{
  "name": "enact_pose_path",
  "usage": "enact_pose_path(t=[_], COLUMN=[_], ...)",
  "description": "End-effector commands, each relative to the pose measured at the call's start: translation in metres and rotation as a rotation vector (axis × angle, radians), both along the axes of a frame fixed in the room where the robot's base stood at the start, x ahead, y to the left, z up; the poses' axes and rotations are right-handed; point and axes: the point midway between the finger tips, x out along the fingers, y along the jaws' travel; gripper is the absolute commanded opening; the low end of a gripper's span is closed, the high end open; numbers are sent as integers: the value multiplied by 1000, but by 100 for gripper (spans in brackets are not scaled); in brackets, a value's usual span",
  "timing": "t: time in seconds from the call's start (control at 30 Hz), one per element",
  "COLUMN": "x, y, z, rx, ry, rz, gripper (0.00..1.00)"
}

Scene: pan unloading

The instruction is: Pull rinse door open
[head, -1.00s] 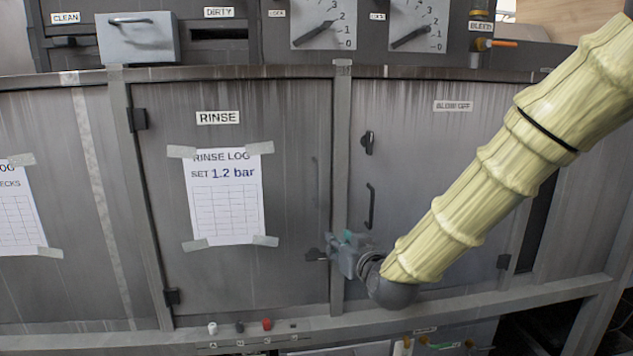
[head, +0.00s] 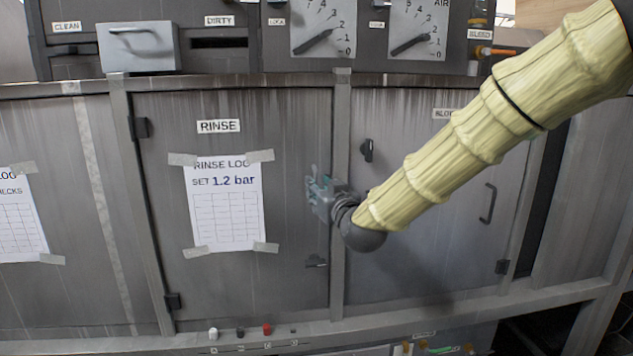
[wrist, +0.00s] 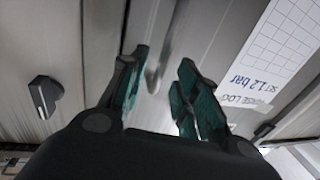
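The rinse door (head: 285,150) is a grey metal panel, flush with its frame. It carries a RINSE label (head: 218,126) and a taped log sheet (head: 225,205). A small dark latch (head: 316,262) sits low at its right edge, lying about level. My gripper (head: 317,194) is in front of the door's right edge, above this latch. In the wrist view my gripper (wrist: 161,63) has its teal-padded fingers apart. A slim grey pull handle (wrist: 155,75) shows between them; no clear contact is visible. My gripper hides this handle in the head view.
The blow-off door (head: 430,250) adjoins on the right, with a dark turn latch (head: 367,150) and a black handle (head: 488,203). Small knobs (head: 267,329) line the ledge below.

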Motion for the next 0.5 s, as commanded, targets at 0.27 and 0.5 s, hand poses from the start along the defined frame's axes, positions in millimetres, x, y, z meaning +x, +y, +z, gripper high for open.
enact_pose_path(t=[0.27,0.5], x=[25,29], y=[9,11], z=[0,0], rx=[0,0], ry=[0,0], rz=[0,0], gripper=[32,32])
